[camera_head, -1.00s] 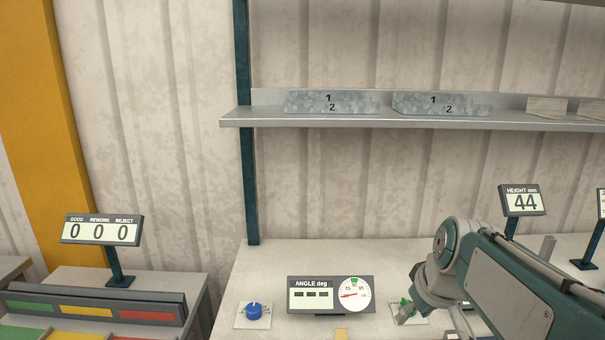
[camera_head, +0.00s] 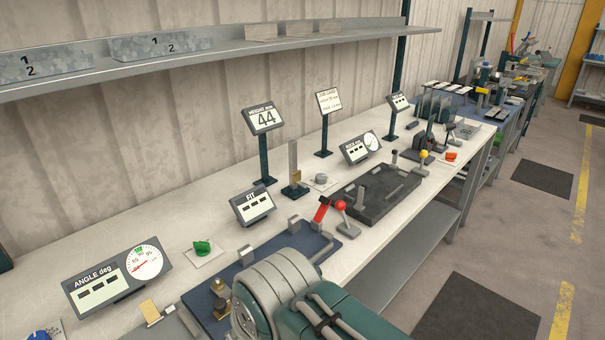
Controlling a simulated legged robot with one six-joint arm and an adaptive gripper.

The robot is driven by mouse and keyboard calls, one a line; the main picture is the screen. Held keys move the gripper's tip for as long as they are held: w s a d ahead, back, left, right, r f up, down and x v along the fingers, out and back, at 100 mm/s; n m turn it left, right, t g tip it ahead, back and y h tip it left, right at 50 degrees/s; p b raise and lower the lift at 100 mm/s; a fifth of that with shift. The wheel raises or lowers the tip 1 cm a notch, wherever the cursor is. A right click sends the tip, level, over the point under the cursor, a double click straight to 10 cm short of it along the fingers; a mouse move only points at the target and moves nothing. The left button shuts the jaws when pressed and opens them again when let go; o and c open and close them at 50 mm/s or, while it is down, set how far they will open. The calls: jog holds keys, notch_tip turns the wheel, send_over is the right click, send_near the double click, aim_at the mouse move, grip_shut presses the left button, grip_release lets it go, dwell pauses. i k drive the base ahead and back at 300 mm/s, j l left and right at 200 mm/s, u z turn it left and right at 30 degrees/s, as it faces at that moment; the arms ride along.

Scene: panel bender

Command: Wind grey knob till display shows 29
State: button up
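A small grey knob (camera_head: 321,180) sits on a pale plate on the bench, to the right of an upright metal gauge post (camera_head: 293,168). The HEIGHT mm display (camera_head: 264,118) on a dark stand reads 44. My arm's grey and teal link shows at the bottom middle, but my gripper is not in view. The arm is well in front of the grey knob, which is in full view.
A green knob (camera_head: 202,247), ANGLE display (camera_head: 118,277), FIT display (camera_head: 253,205) and red-handled clamp (camera_head: 324,212) crowd the near bench. A dark fixture plate (camera_head: 376,190) lies right of the knob. A shelf (camera_head: 210,55) runs above. Floor is open at right.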

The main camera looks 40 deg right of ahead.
aim_at(320, 179)
jog(key=k+j+z, duration=0.1)
jog(key=z, duration=0.35)
jog(key=k+z, duration=0.1)
jog(key=z, duration=0.3)
jog(key=k+j+z, duration=0.1)
jog(key=z, duration=0.35)
jog(key=i+l+u, duration=0.15)
jog(key=u, duration=0.2)
jog(key=i+l+u, duration=0.1)
jog(key=u, duration=0.3)
jog(key=i+l+u, duration=0.1)
jog(key=l+u, duration=0.25)
jog(key=i+l+u, duration=0.1)
jog(key=l, duration=0.55)
jog(key=i+l+u, duration=0.1)
jog(key=l, duration=0.55)
jog(key=i+l+u, duration=0.1)
jog(key=l, duration=0.6)
jog(key=i+l+u, duration=0.1)
jog(key=l, duration=0.6)
